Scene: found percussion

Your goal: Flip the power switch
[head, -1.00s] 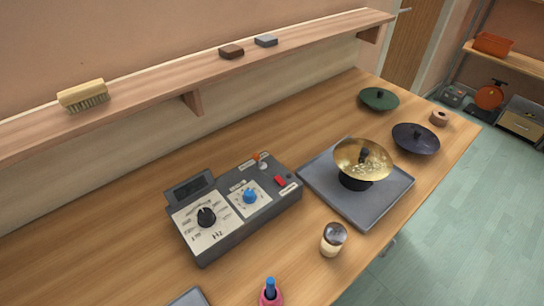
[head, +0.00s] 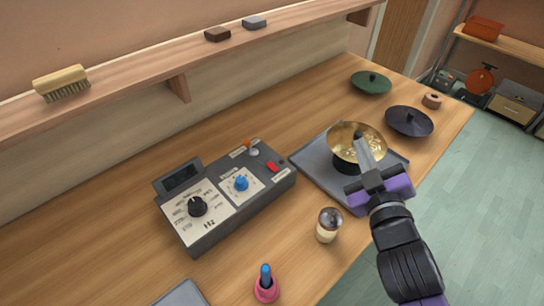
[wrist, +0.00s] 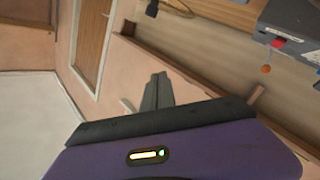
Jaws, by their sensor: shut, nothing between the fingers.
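A dark grey control box (head: 226,232) sits on the wooden bench, left of centre in the head view. It has a black knob (head: 197,206), a blue knob (head: 241,183), a small red switch (head: 273,167) and an orange piece (head: 247,143) at its back edge. Its labels are too small to read, so I cannot tell which is the power switch. Part of the box (wrist: 290,22) shows at the upper right in the wrist view. My gripper (head: 361,140) is shut and empty, in front of the gold bowl, right of the box and apart from it.
The gold bowl (head: 372,138) stands on a grey mat (head: 312,165). A jar (head: 329,225) and a pink-based blue-handled item (head: 266,289) stand near the front. Green (head: 371,83) and dark (head: 409,122) lids lie behind. A shelf (head: 120,104) runs along the wall above the bench.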

